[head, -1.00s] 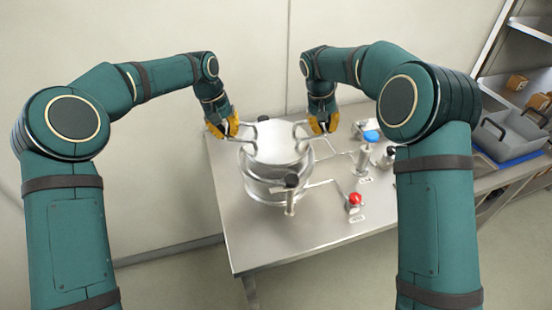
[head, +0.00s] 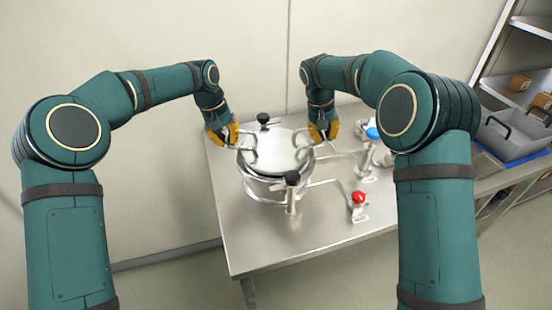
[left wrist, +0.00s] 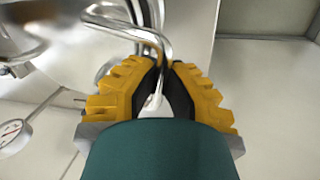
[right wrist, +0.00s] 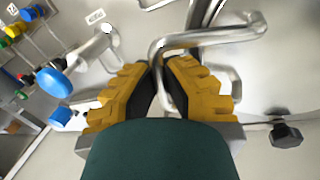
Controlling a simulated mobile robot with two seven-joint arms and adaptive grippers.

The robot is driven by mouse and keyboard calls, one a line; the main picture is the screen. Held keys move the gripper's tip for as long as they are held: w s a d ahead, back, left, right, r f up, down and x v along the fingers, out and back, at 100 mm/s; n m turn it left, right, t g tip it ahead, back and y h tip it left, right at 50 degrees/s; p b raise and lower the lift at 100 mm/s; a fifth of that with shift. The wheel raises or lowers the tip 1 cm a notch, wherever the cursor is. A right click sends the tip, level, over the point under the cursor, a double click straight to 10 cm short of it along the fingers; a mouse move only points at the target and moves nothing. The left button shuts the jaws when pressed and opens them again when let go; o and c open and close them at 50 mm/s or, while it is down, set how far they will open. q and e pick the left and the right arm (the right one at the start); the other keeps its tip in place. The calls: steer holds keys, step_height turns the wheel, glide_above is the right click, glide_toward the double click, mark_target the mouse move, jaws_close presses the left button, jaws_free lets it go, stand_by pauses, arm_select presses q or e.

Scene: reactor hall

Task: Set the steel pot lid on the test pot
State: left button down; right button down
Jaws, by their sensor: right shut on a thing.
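The steel pot lid (head: 275,155) is a flat round disc with bent rod handles at its left and right. It lies level over the test pot (head: 268,190), a shiny steel vessel on the table. I cannot tell whether lid and rim touch. My left gripper (head: 231,137) is closed around the left handle, which shows between its yellow fingers in the left wrist view (left wrist: 163,62). My right gripper (head: 313,137) is shut on the right handle; that handle passes between the fingers in the right wrist view (right wrist: 163,66). The lid hides the pot's opening.
Black clamp knobs stand behind the pot (head: 265,119) and in front of it (head: 291,178). A red knob (head: 358,198) and a blue knob (head: 373,132) stand right of it on the steel table (head: 245,240). A grey bin (head: 515,140) is at the far right. The table's front is clear.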

arm_select(q)
steer(key=shift+f+b, duration=0.55)
steer(key=shift+f, duration=0.05)
arm_select(e)
steer(key=shift+f, duration=0.6)
arm_select(q)
steer(key=c, duration=1.1)
jaws_free()
steer(key=shift+c, duration=0.2)
arm_select(e)
steer(key=c, duration=1.1)
jaws_free()
steer(key=shift+c, duration=0.2)
steer(key=shift+a+r, duration=0.1)
steer(key=shift+r, duration=0.45)
arm_select(q)
step_height(320, 180, up, 12)
steer(key=a, duration=0.2)
steer(key=shift+a, duration=0.2)
arm_select(e)
step_height(320, 180, up, 11)
steer(key=a, duration=0.2)
arm_select(q)
steer(key=shift+s, duration=0.1)
arm_select(e)
steer(key=shift+f, duration=0.1)
